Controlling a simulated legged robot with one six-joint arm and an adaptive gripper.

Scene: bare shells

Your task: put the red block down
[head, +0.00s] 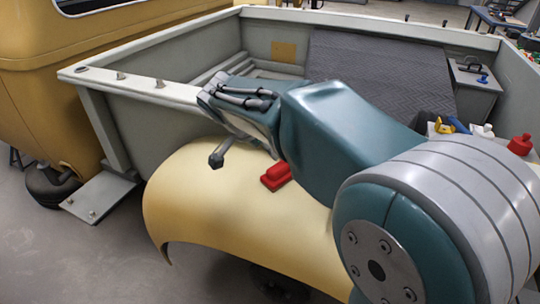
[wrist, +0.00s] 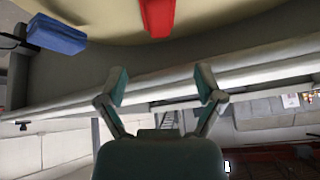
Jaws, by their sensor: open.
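The red block (head: 275,176) rests on top of the cream, curved fender (head: 195,205), just below my teal arm in the head view. It also shows at the top edge of the wrist view (wrist: 157,14), cut off by the frame. My gripper (wrist: 162,84) is open, with its two fingers spread and nothing between them. The block lies beyond the fingertips, apart from them. In the head view my arm covers part of the fender and the gripper's fingers are hard to make out.
The grey truck bed wall and its pale rail (head: 160,88) run beside the fender. A blue object (wrist: 57,35) is at upper left in the wrist view. Open floor (head: 70,250) lies at lower left.

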